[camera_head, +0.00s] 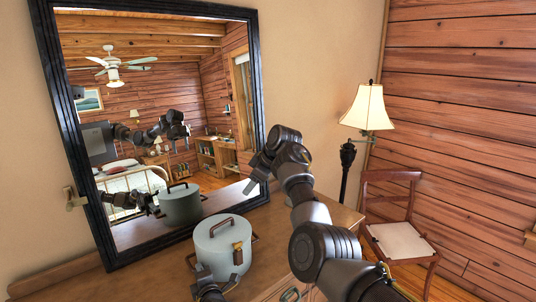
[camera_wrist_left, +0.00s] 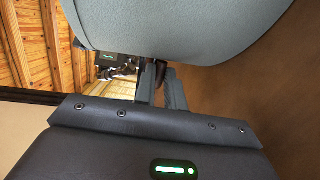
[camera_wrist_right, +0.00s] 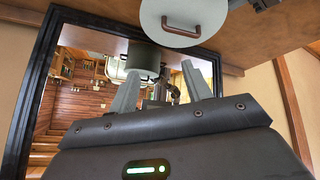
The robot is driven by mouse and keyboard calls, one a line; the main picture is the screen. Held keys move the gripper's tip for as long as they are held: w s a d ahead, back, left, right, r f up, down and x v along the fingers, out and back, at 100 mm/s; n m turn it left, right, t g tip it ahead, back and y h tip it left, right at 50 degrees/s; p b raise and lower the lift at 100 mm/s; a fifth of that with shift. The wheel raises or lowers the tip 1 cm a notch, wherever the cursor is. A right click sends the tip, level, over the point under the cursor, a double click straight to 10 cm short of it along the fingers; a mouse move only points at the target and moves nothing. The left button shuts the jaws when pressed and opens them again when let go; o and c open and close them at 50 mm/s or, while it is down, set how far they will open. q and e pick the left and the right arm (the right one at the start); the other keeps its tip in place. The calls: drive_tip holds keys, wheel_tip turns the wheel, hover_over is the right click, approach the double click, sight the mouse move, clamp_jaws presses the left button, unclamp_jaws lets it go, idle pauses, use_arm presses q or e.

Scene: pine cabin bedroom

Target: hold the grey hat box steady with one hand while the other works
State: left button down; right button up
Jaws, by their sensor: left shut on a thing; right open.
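The grey hat box (camera_head: 212,250) stands upright on the wooden dresser top, its lid on. It has a brown lid handle (camera_head: 221,225) and a brown front strap with a brass clasp (camera_head: 238,252). My left gripper (camera_head: 208,284) is low at the box's near left side. In the left wrist view its fingers (camera_wrist_left: 160,82) are shut on a brown side handle (camera_wrist_left: 160,68) just under the grey wall, partly hidden. My right gripper (camera_head: 257,184) is open and empty, raised beyond and right of the box; its spread fingers show in the right wrist view (camera_wrist_right: 160,88).
A large black-framed mirror (camera_head: 262,110) leans behind the box and reflects the box, my arms and the room. The dresser top (camera_head: 165,279) is otherwise largely clear. A floor lamp (camera_head: 366,110) and a chair (camera_head: 396,238) stand to the right.

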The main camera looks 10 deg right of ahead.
drive_tip(key=w+d+r+m+t+h, duration=0.3)
drive_tip(key=w+d+r+m+t, duration=0.3)
drive_tip(key=r+m+t, duration=0.1)
drive_tip(key=shift+m+t+h, duration=0.4)
drive_tip(key=shift+m+t, duration=0.4)
drive_tip(key=shift+t, duration=0.2)
use_arm(q)
drive_tip(key=c, duration=1.4)
unclamp_jaws()
